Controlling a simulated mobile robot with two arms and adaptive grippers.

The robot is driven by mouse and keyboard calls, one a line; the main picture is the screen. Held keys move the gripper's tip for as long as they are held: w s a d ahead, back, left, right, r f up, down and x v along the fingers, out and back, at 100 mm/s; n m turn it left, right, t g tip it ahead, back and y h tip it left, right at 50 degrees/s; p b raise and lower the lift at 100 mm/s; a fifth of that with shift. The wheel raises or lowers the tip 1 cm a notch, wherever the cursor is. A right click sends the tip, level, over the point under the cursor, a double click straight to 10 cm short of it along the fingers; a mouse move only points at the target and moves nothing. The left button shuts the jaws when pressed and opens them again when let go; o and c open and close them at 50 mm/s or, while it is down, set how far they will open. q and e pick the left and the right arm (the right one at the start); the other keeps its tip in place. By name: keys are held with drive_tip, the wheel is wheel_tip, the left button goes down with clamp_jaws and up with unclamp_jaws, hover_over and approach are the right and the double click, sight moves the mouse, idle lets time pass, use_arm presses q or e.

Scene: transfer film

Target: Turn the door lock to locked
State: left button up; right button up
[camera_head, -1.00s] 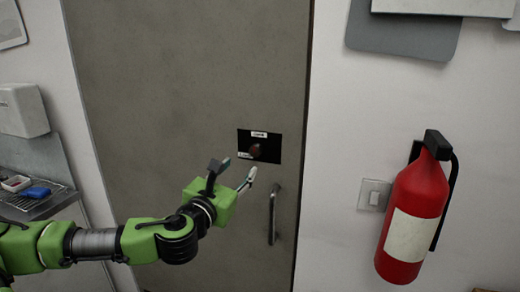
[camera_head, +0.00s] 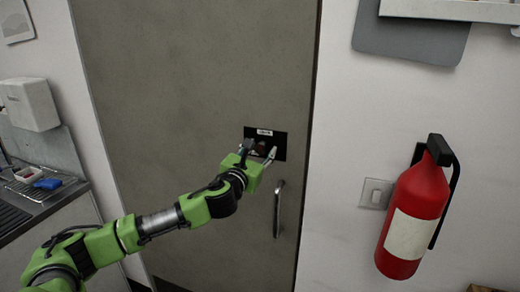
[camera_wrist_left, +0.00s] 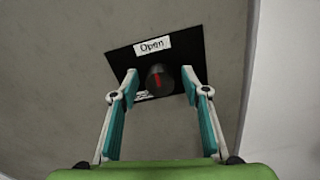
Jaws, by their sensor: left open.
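The door lock is a black plate (camera_head: 281,138) on the grey door (camera_head: 200,75), with a dark round knob (camera_wrist_left: 160,80) that has a red mark on its face. A white label (camera_wrist_left: 153,46) above the knob reads "Open". My left gripper (camera_head: 262,152) is open in front of the plate. In the left wrist view its two fingertips (camera_wrist_left: 160,82) stand on either side of the knob, with a gap on each side. I cannot tell how far the tips are from the plate. My right gripper is not in view.
A metal door handle (camera_head: 278,208) is just below the lock. A red fire extinguisher (camera_head: 413,218) and a light switch (camera_head: 376,193) are on the wall at the right. A counter (camera_head: 40,200) with a blue item (camera_head: 47,184) is at the left.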

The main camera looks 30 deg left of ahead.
use_arm(q)
drive_tip(key=c, duration=1.1)
drive_tip(key=shift+o, duration=0.2)
drive_tip(key=shift+n, duration=0.3)
drive_tip(key=n, duration=0.3)
drive_tip(key=shift+n, duration=0.3)
drive_tip(key=n, duration=0.4)
drive_tip(key=shift+a+n, duration=0.1)
drive_tip(key=shift+n, duration=0.2)
drive_tip(key=n, duration=0.9)
drive_tip(key=shift+f, duration=0.1)
drive_tip(key=shift+a, duration=0.1)
